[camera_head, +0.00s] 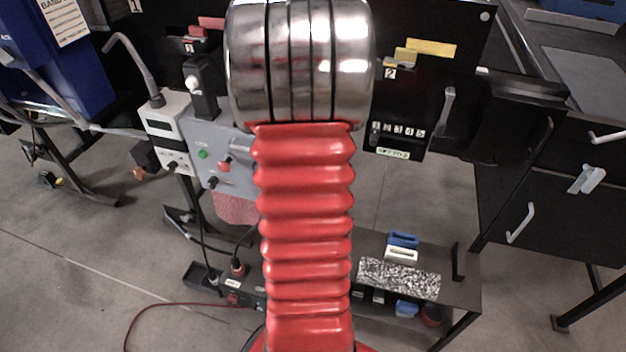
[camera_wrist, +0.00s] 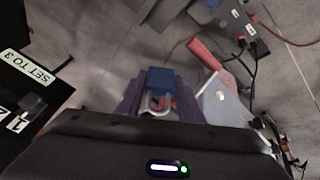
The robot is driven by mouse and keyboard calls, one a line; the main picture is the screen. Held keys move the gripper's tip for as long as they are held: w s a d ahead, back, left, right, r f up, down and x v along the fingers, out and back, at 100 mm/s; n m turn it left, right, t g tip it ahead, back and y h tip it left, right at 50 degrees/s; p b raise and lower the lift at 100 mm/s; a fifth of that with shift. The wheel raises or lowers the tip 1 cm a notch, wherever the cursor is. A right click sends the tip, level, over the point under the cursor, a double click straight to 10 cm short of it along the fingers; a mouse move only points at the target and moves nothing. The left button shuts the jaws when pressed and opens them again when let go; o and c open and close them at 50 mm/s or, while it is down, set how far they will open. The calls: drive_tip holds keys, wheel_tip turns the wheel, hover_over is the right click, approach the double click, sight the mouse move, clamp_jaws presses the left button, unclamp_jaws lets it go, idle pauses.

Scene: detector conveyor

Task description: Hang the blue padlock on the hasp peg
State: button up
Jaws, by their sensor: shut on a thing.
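In the wrist view, the blue padlock (camera_wrist: 161,79) sits between the purple fingers of my gripper (camera_wrist: 158,102). The fingers are shut on it. Its metal shackle (camera_wrist: 158,101) shows on the near side of the blue body, toward the gripper's dark housing. In the head view, my red arm hides the gripper and the padlock. I cannot make out the hasp peg for sure in either view.
A black panel (camera_head: 470,40) carries yellow tags (camera_head: 431,47) and a row of number dials (camera_head: 397,132). A grey box (camera_head: 209,140) with buttons stands left of my arm. A low shelf (camera_head: 455,290) holds small blue and white items. A red handle (camera_wrist: 205,54) lies beyond the padlock.

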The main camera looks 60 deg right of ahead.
drive_tip(key=shift+w+d+f, duration=0.15)
drive_tip(key=shift+d, duration=0.65)
drive_tip(key=shift+w+d+f, duration=0.1)
drive_tip(key=shift+d+f, duration=0.1)
drive_tip(key=shift+d, duration=0.55)
drive_tip(key=shift+w+d+f, duration=0.15)
drive_tip(key=shift+d, duration=0.65)
drive_tip(key=o, duration=1.2)
drive_tip(key=shift+c, duration=0.2)
drive_tip(key=shift+a, duration=0.1)
drive_tip(key=v, duration=1.3)
drive_tip(key=shift+s+r, duration=0.2)
drive_tip(key=shift+r, duration=0.1)
